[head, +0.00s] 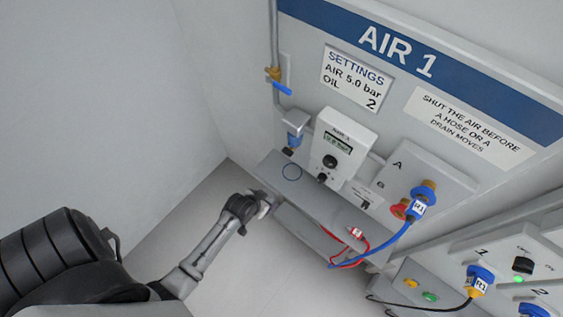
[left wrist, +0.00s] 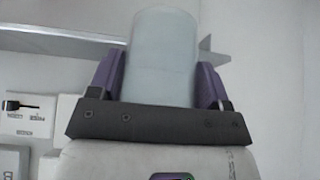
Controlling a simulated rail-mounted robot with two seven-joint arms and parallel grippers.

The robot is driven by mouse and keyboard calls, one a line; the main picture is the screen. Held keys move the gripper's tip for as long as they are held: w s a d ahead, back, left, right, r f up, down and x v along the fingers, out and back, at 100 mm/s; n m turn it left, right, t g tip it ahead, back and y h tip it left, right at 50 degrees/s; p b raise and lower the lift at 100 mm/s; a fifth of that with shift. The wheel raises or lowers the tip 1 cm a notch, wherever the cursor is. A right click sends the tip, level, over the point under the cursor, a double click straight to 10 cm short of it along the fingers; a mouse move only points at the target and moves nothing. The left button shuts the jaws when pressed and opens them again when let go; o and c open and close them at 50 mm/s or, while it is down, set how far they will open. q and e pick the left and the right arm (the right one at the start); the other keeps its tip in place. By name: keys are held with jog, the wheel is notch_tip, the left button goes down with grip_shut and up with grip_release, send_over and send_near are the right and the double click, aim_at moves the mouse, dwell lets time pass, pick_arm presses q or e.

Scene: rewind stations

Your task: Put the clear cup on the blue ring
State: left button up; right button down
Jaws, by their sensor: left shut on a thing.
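The clear cup (left wrist: 163,60) stands between the two purple fingers of my left gripper (left wrist: 162,82) in the left wrist view, and the gripper is shut on it. In the head view my left gripper (head: 262,207) is at the left end of the grey shelf, with only a small pale part of the cup showing beside it. The blue ring (head: 291,172) is a thin outline on the shelf top, above and to the right of the gripper. It is bare, and the cup is apart from it. My right gripper is not in view.
The grey shelf (head: 325,207) runs under the AIR 1 panel. A regulator box (head: 340,143) and a small blue-bowled unit (head: 295,133) are on the wall behind the ring. A red hose and a blue hose (head: 385,246) hang at the shelf's right end.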

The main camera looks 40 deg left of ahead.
pick_arm(q)
jog(key=shift+s+a, duration=0.1)
jog(key=shift+a, duration=0.15)
jog(key=shift+w+d+f+n, duration=0.2)
jog(key=shift+w+d+n, duration=0.2)
jog(key=shift+w+d, duration=0.5)
jog(key=w+a, duration=0.1)
jog(key=w, duration=0.2)
jog(key=w+b, duration=0.1)
jog(key=w, duration=0.3)
jog(key=w+a, duration=0.1)
jog(key=w, duration=0.2)
jog(key=shift+w+a, duration=0.3)
jog(key=shift+a, duration=0.05)
jog(key=shift+w+a+b, duration=0.25)
jog(key=shift+w+b, duration=0.05)
jog(key=shift+w, duration=0.45)
jog(key=shift+w+a+b, duration=0.2)
jog(key=shift+w, duration=0.8)
jog(key=shift+w+a+b, duration=0.15)
jog(key=shift+w, duration=0.8)
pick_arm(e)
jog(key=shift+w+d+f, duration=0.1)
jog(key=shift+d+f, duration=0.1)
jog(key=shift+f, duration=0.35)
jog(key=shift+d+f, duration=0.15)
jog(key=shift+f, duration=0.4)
pick_arm(q)
jog(key=shift+s, duration=0.15)
